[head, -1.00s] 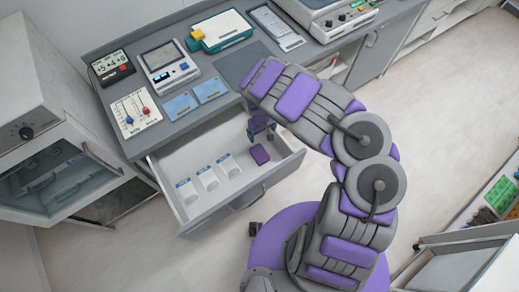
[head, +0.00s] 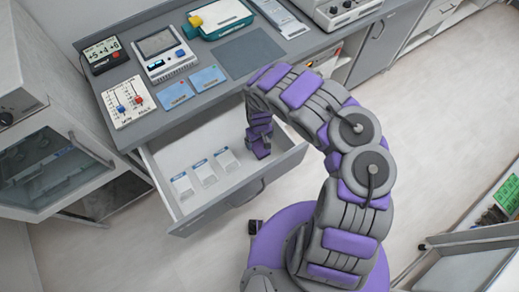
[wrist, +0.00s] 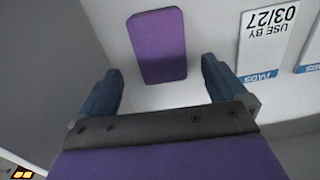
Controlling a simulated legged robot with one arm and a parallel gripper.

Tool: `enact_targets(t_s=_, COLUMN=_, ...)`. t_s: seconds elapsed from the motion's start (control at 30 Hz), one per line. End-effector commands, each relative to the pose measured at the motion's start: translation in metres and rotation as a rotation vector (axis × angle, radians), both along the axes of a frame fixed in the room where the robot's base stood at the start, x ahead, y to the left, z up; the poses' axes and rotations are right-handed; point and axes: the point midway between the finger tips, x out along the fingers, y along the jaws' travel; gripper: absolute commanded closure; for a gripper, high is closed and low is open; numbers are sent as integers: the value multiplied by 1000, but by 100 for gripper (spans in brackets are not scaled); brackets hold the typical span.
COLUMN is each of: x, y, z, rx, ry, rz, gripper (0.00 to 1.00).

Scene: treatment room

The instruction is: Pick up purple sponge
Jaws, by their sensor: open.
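The purple sponge (wrist: 158,45) lies flat on the pale floor of the open drawer (head: 276,172). In the wrist view it sits ahead of and between my gripper's two blue-grey fingers, with pale floor visible on both sides. My gripper (wrist: 161,70) is open and empty, and the fingers do not visibly touch the sponge. In the head view my gripper (head: 260,150) points down into the right part of the drawer. There it covers most or all of the sponge, and the two purples are hard to tell apart.
Several white packets (head: 204,174) lie in the drawer left of my gripper; one labelled packet (wrist: 268,40) shows at the wrist view's right. The drawer walls surround this space. The counter above holds a yellow-and-teal device (head: 218,18), blue cards (head: 208,79) and a grey mat (head: 247,54).

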Motion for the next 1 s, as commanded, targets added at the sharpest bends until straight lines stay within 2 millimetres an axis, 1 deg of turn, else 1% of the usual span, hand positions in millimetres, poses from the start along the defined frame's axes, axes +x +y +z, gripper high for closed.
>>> enact_targets(t_s=0.17, x=-1, y=1, z=-8, rx=-1, ry=-1, rz=2, gripper=1)
enact_targets(t_s=0.5, x=-1, y=1, z=-50, rx=-1, ry=-3, rz=1, gripper=1)
enact_targets(t_s=0.6, x=-1, y=1, z=-53, rx=0, ry=-4, rz=1, gripper=1)
enact_targets(t_s=0.8, x=-1, y=1, z=-52, rx=-1, ry=-3, rz=0, gripper=1)
enact_targets(t_s=1.0, x=-2, y=0, z=-52, rx=-1, ry=-3, rz=0, gripper=20)
